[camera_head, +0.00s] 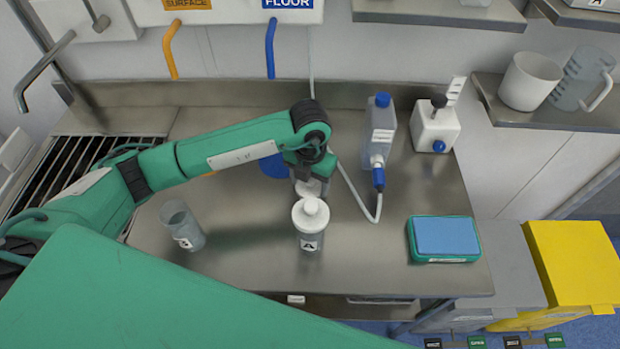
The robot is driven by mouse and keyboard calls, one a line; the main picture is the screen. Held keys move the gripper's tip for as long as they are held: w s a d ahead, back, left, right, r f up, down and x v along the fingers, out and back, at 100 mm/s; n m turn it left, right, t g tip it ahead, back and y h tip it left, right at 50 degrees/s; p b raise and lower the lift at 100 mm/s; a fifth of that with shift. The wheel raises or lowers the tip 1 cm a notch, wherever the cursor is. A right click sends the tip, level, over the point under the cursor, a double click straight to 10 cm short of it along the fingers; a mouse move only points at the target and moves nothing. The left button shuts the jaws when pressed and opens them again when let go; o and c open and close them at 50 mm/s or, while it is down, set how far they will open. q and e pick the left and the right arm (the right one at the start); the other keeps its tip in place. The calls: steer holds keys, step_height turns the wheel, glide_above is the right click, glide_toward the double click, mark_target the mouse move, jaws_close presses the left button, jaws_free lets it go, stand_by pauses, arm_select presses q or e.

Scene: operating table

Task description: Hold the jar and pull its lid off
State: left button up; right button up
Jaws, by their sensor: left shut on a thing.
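The jar (311,242) stands upright near the middle of the steel worktop. It is grey with a dark "A" label. Its white lid (309,216) with a round knob sits on top. My left gripper (308,188) comes in from behind the jar, right at the lid's far edge. It is shut on the jar, though the lid hides the place of contact. A pale part shows between the gripper and the lid. My right gripper is not in view.
A clear beaker (183,226) stands to the left. A blue-topped bottle (379,133) with a tube and a white dispenser (436,126) stand behind right. A teal-framed blue pad (446,238) lies at right. A yellow bin (575,265) is beyond the edge.

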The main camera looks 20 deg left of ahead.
arm_select(q)
steer(key=shift+f, duration=0.15)
steer(key=o, duration=0.9)
steer(key=shift+o, duration=1)
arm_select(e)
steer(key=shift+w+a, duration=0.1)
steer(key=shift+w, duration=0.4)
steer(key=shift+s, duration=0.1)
